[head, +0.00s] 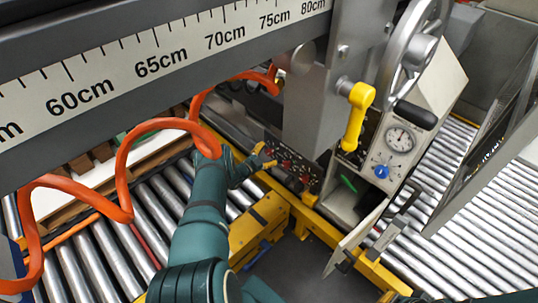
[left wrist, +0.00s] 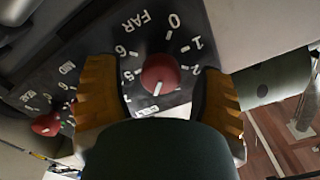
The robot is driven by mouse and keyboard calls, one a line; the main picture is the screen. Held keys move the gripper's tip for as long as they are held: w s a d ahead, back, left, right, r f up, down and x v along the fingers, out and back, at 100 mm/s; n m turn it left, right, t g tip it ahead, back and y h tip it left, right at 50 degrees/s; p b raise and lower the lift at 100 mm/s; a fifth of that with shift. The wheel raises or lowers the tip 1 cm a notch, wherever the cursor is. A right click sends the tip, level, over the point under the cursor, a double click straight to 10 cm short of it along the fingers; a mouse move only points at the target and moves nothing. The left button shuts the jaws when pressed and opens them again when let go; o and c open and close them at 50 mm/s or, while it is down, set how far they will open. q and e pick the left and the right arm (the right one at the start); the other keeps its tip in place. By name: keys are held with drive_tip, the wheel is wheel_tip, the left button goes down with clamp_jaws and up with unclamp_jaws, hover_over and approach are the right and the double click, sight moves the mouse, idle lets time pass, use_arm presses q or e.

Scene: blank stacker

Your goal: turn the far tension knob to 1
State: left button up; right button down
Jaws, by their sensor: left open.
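The far tension knob (left wrist: 160,73) is a round red knob on a dark panel (left wrist: 90,35), under the word FAR and ringed by white numbers. Its white pointer mark faces the lower edge of the left wrist picture, away from the 0 and the 1 at its upper right. My left gripper (left wrist: 160,80) is open, with one yellow finger on each side of the knob and a visible gap to both. In the head view the left gripper (head: 262,160) is at the left end of the panel (head: 292,168). My right gripper is not in view.
A second red knob (left wrist: 46,124) with its own dial is left of the far knob. A yellow lever (head: 356,115), a gauge (head: 399,140) and a blue knob (head: 381,172) are to the panel's right. An orange coiled hose (head: 125,165) hangs beside my left arm.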

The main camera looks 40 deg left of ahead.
use_arm(q)
drive_tip(key=shift+w, duration=0.35)
drive_tip(key=shift+c, duration=0.2)
clamp_jaws()
drive_tip(key=shift+n, duration=0.3)
